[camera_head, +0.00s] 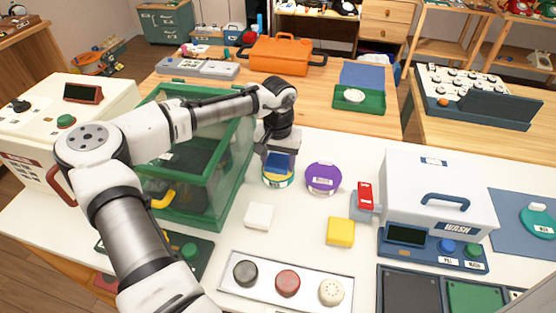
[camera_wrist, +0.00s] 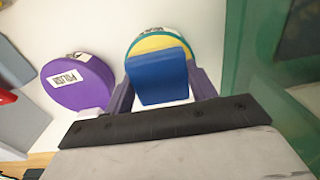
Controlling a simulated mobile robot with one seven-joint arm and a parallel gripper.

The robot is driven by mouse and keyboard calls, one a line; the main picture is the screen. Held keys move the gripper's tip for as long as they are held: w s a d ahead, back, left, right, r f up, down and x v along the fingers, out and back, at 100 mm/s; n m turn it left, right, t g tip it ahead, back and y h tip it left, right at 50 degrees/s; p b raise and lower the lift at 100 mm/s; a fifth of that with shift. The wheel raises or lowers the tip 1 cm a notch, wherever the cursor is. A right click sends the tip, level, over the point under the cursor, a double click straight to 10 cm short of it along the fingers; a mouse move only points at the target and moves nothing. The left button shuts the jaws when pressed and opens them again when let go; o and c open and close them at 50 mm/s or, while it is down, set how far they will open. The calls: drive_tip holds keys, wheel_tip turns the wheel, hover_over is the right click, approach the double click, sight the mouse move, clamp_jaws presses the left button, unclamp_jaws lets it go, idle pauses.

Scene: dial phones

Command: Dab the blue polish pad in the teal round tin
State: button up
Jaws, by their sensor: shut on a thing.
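My gripper (camera_head: 279,152) is shut on the blue polish pad (camera_head: 279,165), with one finger on each side of it in the wrist view (camera_wrist: 162,92). The pad (camera_wrist: 157,77) is a blue block. Right under it is the teal round tin (camera_head: 277,184), with a teal rim, a white label and a yellow inside. In the wrist view the pad covers much of the tin (camera_wrist: 162,42). I cannot tell whether the pad touches the yellow inside. A purple round tin (camera_head: 323,178) stands to the right; its label reads "POLISH" in the wrist view (camera_wrist: 78,82).
A green-framed clear case (camera_head: 239,160) stands close on the left. A white block (camera_head: 259,216), a yellow block (camera_head: 340,232) and a tray (camera_head: 240,290) with three round knobs lie in front. A white wash box (camera_head: 430,185) stands right. White table is clear between them.

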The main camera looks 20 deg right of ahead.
sight(278, 160)
drive_tip(key=shift+s+f, duration=0.1)
wheel_tip(278, 160, up, 7)
drive_tip(key=p, duration=0.6)
idle(0.7)
